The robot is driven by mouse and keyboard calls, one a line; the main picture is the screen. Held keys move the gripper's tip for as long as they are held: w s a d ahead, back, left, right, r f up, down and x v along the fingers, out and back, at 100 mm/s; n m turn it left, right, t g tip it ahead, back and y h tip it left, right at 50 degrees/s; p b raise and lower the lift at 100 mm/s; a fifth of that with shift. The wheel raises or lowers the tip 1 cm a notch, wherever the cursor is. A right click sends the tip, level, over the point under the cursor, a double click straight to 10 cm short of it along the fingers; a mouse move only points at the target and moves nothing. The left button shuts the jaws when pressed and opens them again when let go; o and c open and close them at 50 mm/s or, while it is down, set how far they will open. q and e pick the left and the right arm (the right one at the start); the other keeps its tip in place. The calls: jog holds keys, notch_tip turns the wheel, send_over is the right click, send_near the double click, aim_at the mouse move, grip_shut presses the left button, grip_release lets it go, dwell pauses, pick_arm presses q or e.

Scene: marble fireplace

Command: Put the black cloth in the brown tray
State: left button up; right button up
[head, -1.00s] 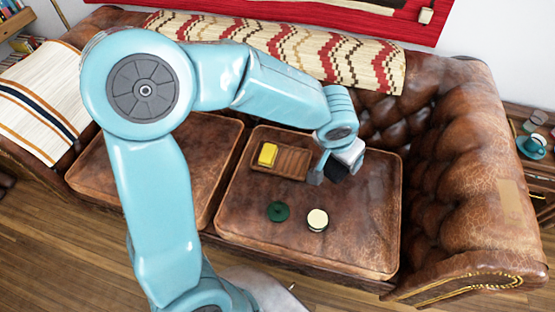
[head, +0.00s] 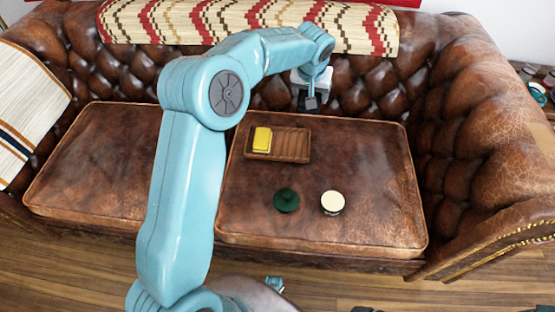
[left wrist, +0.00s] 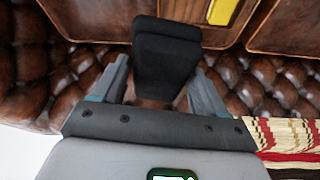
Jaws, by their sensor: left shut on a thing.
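The black cloth (left wrist: 166,58) is a dark, folded-looking piece between the two fingers of my left gripper (left wrist: 158,88) in the left wrist view. My left gripper (head: 308,100) is shut on it. In the head view the gripper is in front of the sofa's backrest, beyond the far right corner of the tray, and the cloth is mostly hidden there. The brown tray (head: 290,145) lies on the right seat cushion, with a yellow block (head: 262,140) in its left part. The tray's right part is empty. My right gripper is not in view.
A dark green round object (head: 286,200) and a cream-topped round container (head: 332,202) stand on the cushion in front of the tray. The tufted backrest (head: 370,100) rises close behind the gripper. The cushion right of the tray is clear.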

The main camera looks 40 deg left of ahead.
pick_arm(q)
jog(key=w+a+f+n+b, duration=0.2)
jog(key=w+a+f+b, duration=0.3)
jog(key=f, duration=0.4)
jog(key=b, duration=0.4)
send_over(294, 144)
jog(key=s, duration=0.1)
notch_tip(294, 144, down, 13)
jog(key=f, duration=0.2)
jog(key=f+b, duration=0.1)
jog(key=f, duration=0.1)
jog(key=d+f, duration=0.1)
jog(key=f, duration=0.1)
jog(key=shift+s+b, duration=0.15)
jog(key=shift+b, duration=0.2)
jog(key=shift+r, duration=0.1)
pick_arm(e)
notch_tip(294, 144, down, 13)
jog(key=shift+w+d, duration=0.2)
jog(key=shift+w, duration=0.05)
pick_arm(q)
jog(key=shift+f, duration=0.25)
jog(key=o, duration=0.7)
jog(key=shift+o, duration=0.2)
jog(key=shift+r, duration=0.1)
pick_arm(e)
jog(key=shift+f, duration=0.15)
